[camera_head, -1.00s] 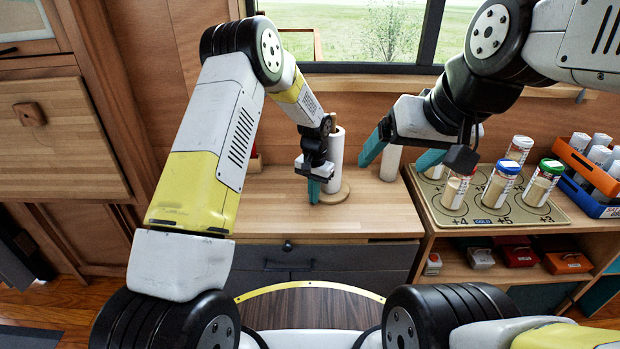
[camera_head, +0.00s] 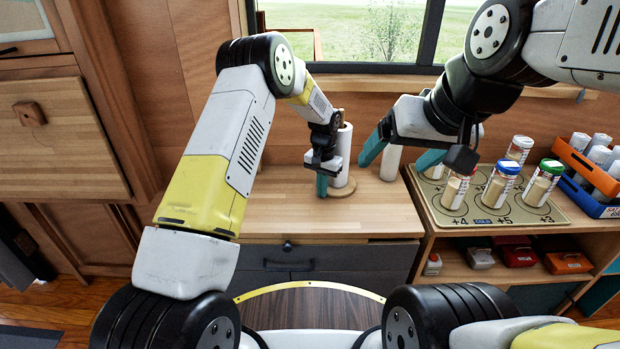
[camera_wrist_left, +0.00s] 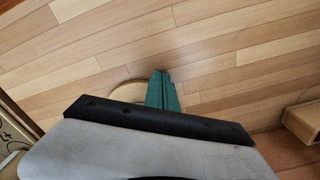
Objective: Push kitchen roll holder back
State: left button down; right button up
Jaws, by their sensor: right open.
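The kitchen roll holder has a white paper roll (camera_head: 345,158) standing upright on a round wooden base (camera_head: 346,189), on the counter below the window. In the left wrist view part of the round base (camera_wrist_left: 126,91) shows beside the fingers. My left gripper (camera_head: 321,187) is shut and empty, its teal fingers pointing down at the left front of the roll, low over the base. The fingers are together in the left wrist view (camera_wrist_left: 161,92). I cannot tell whether they touch the holder. My right gripper (camera_head: 391,165) is open and empty in the air to the right of the roll.
A white cylinder (camera_head: 391,161) stands right of the holder. A tray (camera_head: 470,213) with several capped jars and an orange crate (camera_head: 583,163) are farther right. The counter (camera_head: 270,215) is bare at left and front. The wooden wall (camera_head: 370,108) stands behind.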

pick_arm(q)
jog(key=shift+w+d, duration=2.35)
jog(key=shift+w, duration=0.2)
jog(key=shift+s+a, duration=1.05)
jog(key=shift+s, duration=0.05)
jog(key=shift+r, duration=4)
notch_tip(320, 180, up, 12)
jog(key=n+t, duration=0.1)
send_over(330, 188)
jog(key=s+a, duration=0.3)
jog(key=a, duration=0.3)
jog(key=s+a+r+n+t+h, duration=0.1)
jog(key=s+a+r+t, duration=0.1)
jog(key=s+a+r, duration=0.7)
jog(key=s+a+r+n+t, duration=0.1)
jog(key=s+a+r, duration=0.1)
jog(key=s, duration=1)
jog(key=s+a+r+n+t+h, duration=0.1)
jog(key=s+a, duration=0.3)
jog(key=s, duration=0.8)
jog(key=shift+s+r+n+t, duration=0.35)
jog(key=shift+r+n+t, duration=0.25)
jog(key=shift+r+n, duration=0.15)
